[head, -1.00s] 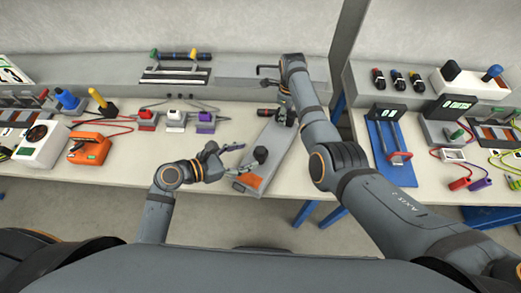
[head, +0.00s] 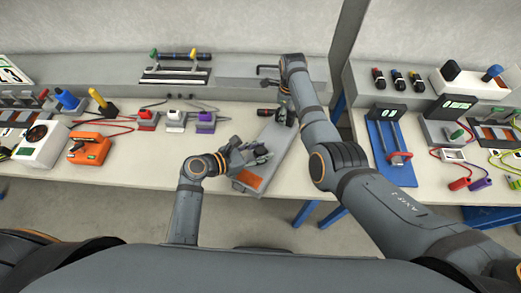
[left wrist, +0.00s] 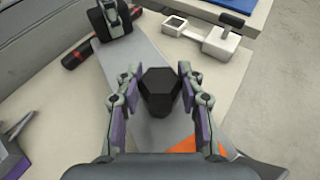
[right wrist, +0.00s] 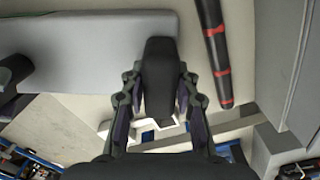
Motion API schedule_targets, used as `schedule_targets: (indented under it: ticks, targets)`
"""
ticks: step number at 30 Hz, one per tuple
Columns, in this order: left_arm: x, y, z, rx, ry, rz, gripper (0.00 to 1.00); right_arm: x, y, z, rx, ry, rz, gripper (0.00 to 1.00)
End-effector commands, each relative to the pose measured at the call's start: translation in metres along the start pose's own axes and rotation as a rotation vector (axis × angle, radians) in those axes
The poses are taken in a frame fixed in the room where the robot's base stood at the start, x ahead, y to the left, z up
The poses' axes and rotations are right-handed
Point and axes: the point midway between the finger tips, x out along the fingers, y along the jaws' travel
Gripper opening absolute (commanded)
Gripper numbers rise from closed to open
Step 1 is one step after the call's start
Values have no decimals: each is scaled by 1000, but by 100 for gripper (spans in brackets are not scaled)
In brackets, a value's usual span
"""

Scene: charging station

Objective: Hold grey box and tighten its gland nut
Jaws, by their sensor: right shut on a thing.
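The grey box (head: 278,146) is a long, low grey body lying slanted on the bench, with an orange patch (left wrist: 208,149) near its near end. Its dark gland nut (left wrist: 159,88), a faceted black knob, stands near that end. My right gripper (right wrist: 158,95) is shut on the black block (right wrist: 159,68) at the box's far end. It also shows in the head view (head: 284,105).
A black-and-red tool (right wrist: 215,55) lies beside the box's far end. Red, white and purple connectors (head: 175,119) and an orange device (head: 88,149) stand to the left. A gap separates this bench from the right one, which holds a blue stand (head: 390,155).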

Motion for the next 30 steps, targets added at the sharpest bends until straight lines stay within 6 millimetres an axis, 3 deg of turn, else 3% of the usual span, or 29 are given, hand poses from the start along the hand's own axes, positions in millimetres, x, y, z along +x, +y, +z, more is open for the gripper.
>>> schedule_targets:
  ticks: [1,4,8,16,27,28,30]
  targets:
    - [0,0,0,0,0,0,18,0,0,0,0,0,0,5]
    - [0,0,0,0,0,0,6,0,0,0,0,0,1,5]
    - [0,1,0,26,2,-51,6,0,0,0,0,0,1,5]
    - [0,1,0,138,2,-328,6,0,0,0,-1,0,1,5]
    - [0,0,-1,152,1,-367,6,0,1,0,-1,0,2,5]
    - [0,0,-1,152,1,-367,42,0,1,0,-1,0,2,5]
    - [0,0,-1,152,1,-366,51,0,1,0,-1,0,2,5]
